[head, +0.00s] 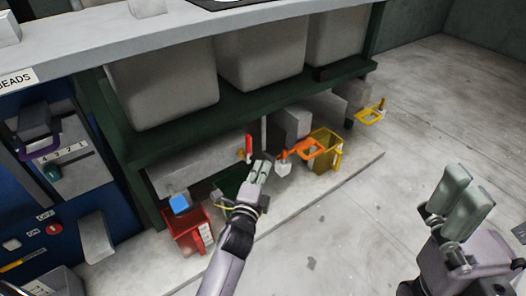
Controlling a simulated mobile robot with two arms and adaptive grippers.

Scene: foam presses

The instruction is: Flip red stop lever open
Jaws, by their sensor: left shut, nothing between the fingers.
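A small red lever (248,148) stands upright below the green bench, in front of the low grey box. My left gripper (261,165) is shut and empty, with its fingertips just below and to the right of the red lever in the picture. Whether they touch it cannot be told. The lever's lower end is hard to make out near the fingers. My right gripper (467,195) is raised over the open floor at the right, far from the lever.
A red bin (188,238) with a blue block (179,203) stands left of my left gripper. An orange handle (303,149), a yellow bin (334,160) and a yellow loop handle (370,117) are to the right. The green bench (160,143) overhangs. Floor at right is clear.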

